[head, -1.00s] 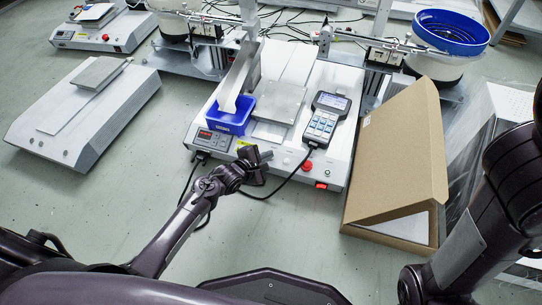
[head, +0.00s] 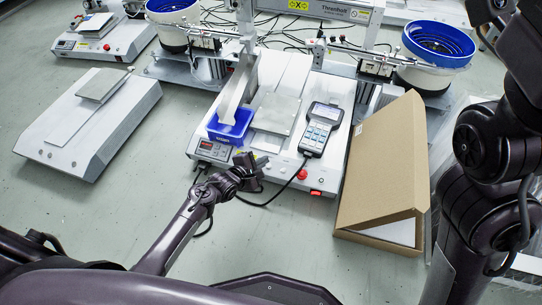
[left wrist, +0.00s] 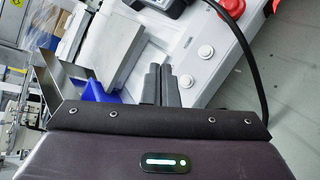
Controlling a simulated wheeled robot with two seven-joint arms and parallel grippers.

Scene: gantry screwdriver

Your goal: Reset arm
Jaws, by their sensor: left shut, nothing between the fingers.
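The base carries a blue bin (head: 229,126), a grey plate (head: 274,113) and a handheld controller (head: 322,127). A red button (head: 302,174) sits at its front. An open cardboard box (head: 385,170) stands right. Another white unit (head: 88,125) stands left. Floor between is clear.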

